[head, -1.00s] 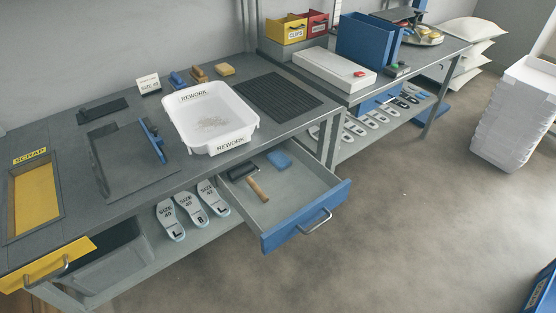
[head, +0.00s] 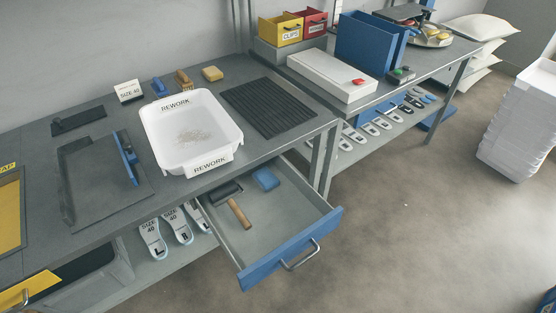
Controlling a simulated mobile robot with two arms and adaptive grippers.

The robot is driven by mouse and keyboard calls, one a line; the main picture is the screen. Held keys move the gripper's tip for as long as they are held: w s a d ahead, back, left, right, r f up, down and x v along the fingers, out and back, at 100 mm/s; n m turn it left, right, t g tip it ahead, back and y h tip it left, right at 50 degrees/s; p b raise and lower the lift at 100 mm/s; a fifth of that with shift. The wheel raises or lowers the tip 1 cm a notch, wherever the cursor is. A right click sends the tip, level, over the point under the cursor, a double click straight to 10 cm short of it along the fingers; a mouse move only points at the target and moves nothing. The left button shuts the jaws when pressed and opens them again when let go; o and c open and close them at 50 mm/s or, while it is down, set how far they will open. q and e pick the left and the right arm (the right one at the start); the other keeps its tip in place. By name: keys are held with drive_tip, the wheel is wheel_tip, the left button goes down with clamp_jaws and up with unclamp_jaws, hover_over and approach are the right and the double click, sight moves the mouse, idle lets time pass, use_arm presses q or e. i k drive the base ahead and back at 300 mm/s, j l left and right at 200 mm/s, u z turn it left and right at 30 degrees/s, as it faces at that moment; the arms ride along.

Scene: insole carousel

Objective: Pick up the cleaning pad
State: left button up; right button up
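A small blue pad (head: 266,180) lies in the back right of the open drawer (head: 262,230); it looks like the cleaning pad. A tool with a wooden handle (head: 239,213) and a dark head (head: 225,191) lies to its left in the same drawer. A yellow sponge-like block (head: 212,73) sits on the bench top at the back. Neither of my grippers shows in the head view.
The drawer's blue front with a metal handle (head: 301,257) sticks out over clear floor. Above and left stands a white REWORK bin (head: 226,134); a black ribbed mat (head: 268,107) lies beside it. Insoles (head: 178,228) rest on the lower shelf.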

sight(265, 178)
drive_tip(key=i+l+u, duration=0.75)
drive_tip(key=u, duration=0.15)
